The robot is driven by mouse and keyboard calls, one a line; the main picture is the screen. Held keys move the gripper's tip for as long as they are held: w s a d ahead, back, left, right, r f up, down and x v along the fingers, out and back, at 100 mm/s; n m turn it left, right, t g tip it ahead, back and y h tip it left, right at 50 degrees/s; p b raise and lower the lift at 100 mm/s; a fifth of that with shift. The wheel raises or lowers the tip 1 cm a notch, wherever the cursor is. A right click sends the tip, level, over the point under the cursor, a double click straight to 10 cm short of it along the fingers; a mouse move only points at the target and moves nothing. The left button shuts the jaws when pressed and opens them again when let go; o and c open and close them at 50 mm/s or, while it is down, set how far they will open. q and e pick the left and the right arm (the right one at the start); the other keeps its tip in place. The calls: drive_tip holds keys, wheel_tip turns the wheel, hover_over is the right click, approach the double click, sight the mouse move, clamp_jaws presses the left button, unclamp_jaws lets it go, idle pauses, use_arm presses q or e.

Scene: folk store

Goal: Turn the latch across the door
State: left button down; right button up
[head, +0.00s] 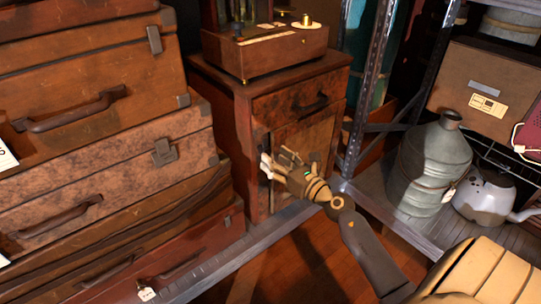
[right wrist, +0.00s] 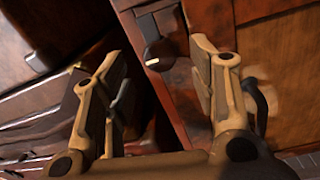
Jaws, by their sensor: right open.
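The small wooden cabinet (head: 243,150) stands in the middle of the head view, with a drawer above a door (head: 318,135). In the right wrist view the door (right wrist: 280,65) fills the upper right. A dark rounded latch (right wrist: 157,48) with a pale tip sits on the frame at the door's left side. My right gripper (head: 277,160) is open in front of the door's left edge. In the wrist view the latch appears between its two fingers, beyond the tips; contact is not visible. In the head view the gripper hides the latch. My left gripper is out of view.
Stacked suitcases (head: 110,150) crowd the left side. A metal shelf upright (head: 367,90) stands right of the cabinet, with a grey metal can (head: 433,165) and a kettle (head: 485,195) on the shelf. A wooden device (head: 265,50) rests on the cabinet.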

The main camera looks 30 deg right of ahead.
sight(263, 150)
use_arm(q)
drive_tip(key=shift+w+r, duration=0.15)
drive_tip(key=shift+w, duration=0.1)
use_arm(e)
drive_tip(key=shift+w+a, duration=0.15)
drive_tip(key=shift+w, duration=1.25)
